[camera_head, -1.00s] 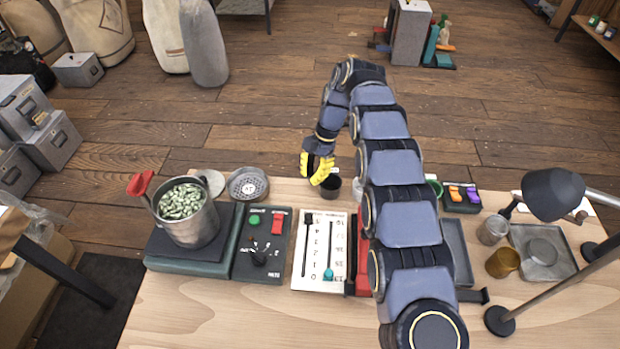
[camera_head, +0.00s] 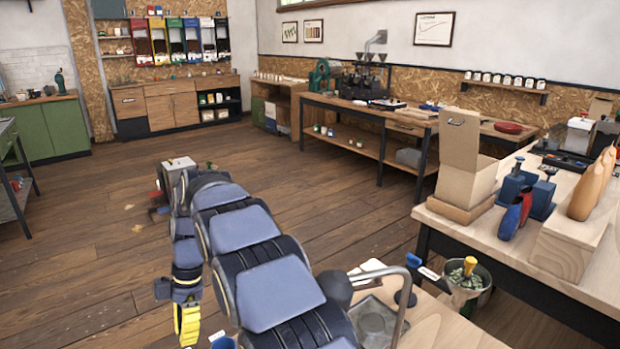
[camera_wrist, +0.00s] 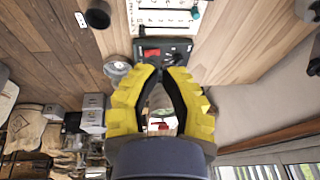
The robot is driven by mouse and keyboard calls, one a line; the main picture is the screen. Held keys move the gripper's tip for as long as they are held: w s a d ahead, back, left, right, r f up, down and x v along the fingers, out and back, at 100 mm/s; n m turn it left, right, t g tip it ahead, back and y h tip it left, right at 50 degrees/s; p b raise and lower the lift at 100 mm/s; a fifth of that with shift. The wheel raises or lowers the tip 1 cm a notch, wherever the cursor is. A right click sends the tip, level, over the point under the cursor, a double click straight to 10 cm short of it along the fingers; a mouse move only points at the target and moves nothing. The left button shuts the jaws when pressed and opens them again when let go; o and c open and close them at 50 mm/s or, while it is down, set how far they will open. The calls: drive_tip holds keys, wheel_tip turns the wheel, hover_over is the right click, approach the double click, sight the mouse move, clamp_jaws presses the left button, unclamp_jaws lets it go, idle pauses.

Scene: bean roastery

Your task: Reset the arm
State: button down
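My gripper (camera_head: 188,325) has yellow fingers and hangs at the lower left of the head view, below my segmented arm. Beyond the tips lies a dark control box (camera_wrist: 180,47) with a red switch, and a white slider panel (camera_wrist: 190,18) is at the top edge. Most of the near worktop is out of the head view or hidden behind my arm.
A pot (camera_head: 470,280) stands at lower right. Open wooden floor (camera_head: 290,180) lies beyond my arm.

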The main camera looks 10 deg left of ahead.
drive_tip(key=s+d+r+m+t, duration=0.1)
drive_tip(key=d+r+m, duration=0.25)
drive_tip(key=d, duration=0.25)
drive_tip(key=s+d+r+m, duration=0.2)
drive_tip(key=d+r+m, duration=0.1)
drive_tip(key=d+m, duration=0.3)
drive_tip(key=s+d+r+m+t, duration=0.1)
drive_tip(key=d+r+m, duration=0.25)
drive_tip(key=d, duration=0.35)
drive_tip(key=s+d+f+m, duration=0.3)
drive_tip(key=s+d+m, duration=0.3)
drive_tip(key=s, duration=0.3)
drive_tip(key=s+d+f+m+h, duration=0.1)
drive_tip(key=s+d+f+m, duration=0.2)
drive_tip(key=s+d+m, duration=0.4)
drive_tip(key=s+d, duration=0.2)
drive_tip(key=shift+s+d+m+g, duration=0.2)
drive_tip(key=shift+d+m+g, duration=0.1)
drive_tip(key=shift+g, duration=0.1)
